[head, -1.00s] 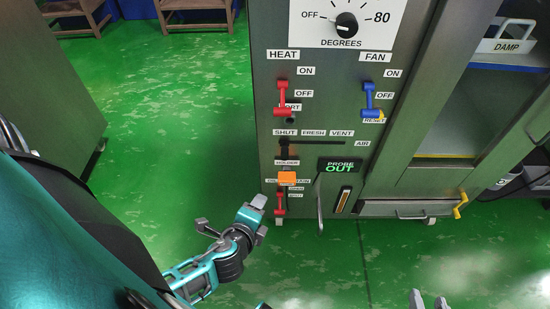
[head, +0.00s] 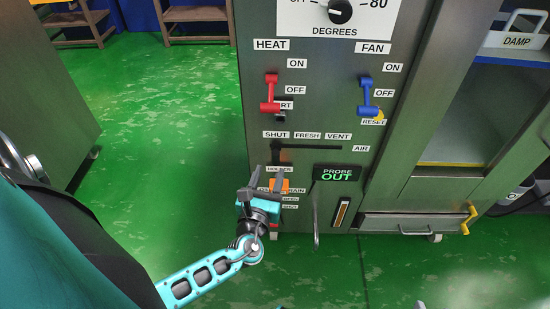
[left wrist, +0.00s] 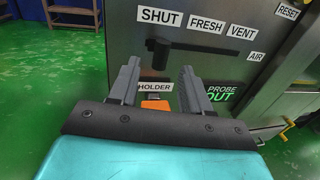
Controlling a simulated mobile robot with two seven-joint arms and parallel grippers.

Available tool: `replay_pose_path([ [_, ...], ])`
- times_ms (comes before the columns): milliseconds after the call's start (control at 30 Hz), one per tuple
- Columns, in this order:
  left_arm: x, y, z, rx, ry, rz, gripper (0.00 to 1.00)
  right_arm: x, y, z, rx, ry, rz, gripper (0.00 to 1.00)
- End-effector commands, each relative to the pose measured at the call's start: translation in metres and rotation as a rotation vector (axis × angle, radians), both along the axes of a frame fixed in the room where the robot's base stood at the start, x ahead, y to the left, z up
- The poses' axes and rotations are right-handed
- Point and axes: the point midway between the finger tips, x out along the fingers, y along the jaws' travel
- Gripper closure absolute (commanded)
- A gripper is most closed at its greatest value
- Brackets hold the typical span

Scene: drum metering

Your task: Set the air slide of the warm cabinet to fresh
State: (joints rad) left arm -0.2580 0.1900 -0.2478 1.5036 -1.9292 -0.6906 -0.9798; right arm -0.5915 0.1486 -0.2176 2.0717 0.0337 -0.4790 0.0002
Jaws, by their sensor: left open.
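The air slide is a dark horizontal slot (head: 320,148) in the grey cabinet front, under the labels SHUT, FRESH and VENT. Its black knob (head: 277,153) is at the left end, under SHUT. In the left wrist view the knob (left wrist: 158,52) hangs below the slot, between the fingertips in the picture. My left gripper (head: 269,178) is open and empty, just below the knob, in front of the HOLDER label and an orange block. No contact with the knob shows. Only a small grey tip, apparently of my right gripper (head: 420,305), shows at the bottom edge.
Above are a red heat switch (head: 270,95), a blue fan switch (head: 368,97) and a degrees dial (head: 340,10). The probe display (head: 338,174) reads OUT, right of my gripper. Green floor lies open at left.

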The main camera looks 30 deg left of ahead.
Motion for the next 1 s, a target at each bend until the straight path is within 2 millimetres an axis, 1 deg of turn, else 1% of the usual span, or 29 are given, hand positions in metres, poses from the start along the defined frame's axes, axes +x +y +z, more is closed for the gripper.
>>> replay_pose_path([
  [33, 0.012, 0.004, 0.000, -0.001, -0.004, 0.001, 0.52, 0.000, 0.000, -0.003, 0.000, 0.001, -0.001, 0.57],
  [200, 0.041, 0.014, -0.001, -0.002, -0.002, 0.001, 0.52, -0.001, -0.001, -0.007, -0.001, 0.002, -0.002, 0.57],
  [300, 0.053, 0.019, -0.001, -0.002, -0.002, 0.001, 0.52, -0.001, -0.001, -0.009, -0.001, 0.002, -0.002, 0.57],
  [400, 0.061, 0.022, -0.001, -0.003, 0.000, 0.000, 0.52, -0.001, -0.001, -0.011, -0.001, 0.002, -0.003, 0.57],
  [533, 0.065, 0.023, 0.000, -0.004, 0.001, -0.001, 0.52, -0.001, -0.001, -0.011, -0.001, 0.002, -0.003, 0.57],
  [767, 0.065, 0.024, 0.000, -0.004, 0.001, 0.000, 0.52, -0.001, -0.002, -0.011, -0.002, 0.003, -0.003, 0.57],
  [1000, 0.065, 0.024, 0.000, -0.004, 0.001, 0.000, 0.74, -0.001, -0.002, -0.011, -0.003, 0.002, -0.002, 0.57],
])
